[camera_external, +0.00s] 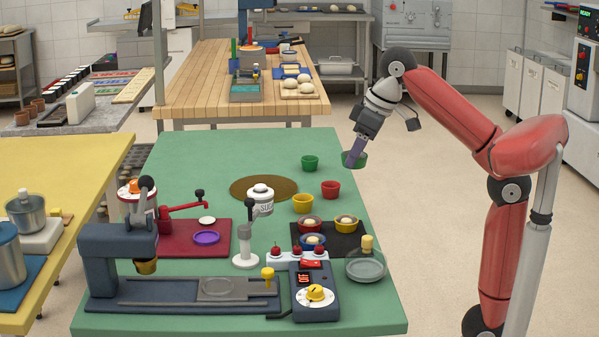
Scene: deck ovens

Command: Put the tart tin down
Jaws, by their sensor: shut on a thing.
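My gripper (356,151) is shut on a green tart tin (352,161) and points down at the right edge of the green table (270,160). The held tin looks roughly level; I cannot tell how high it is above the table top. Another green tin (310,164) stands on the table to its left. A red tin (330,190) and a yellow tin (303,204) stand nearer the camera.
A black mat (334,253) holds red, yellow and blue tins with pale fillings. A round brown mat (243,188), a white stand (246,260), a dark press (120,255) and a grey plate (366,270) occupy the table. The table's far part is clear.

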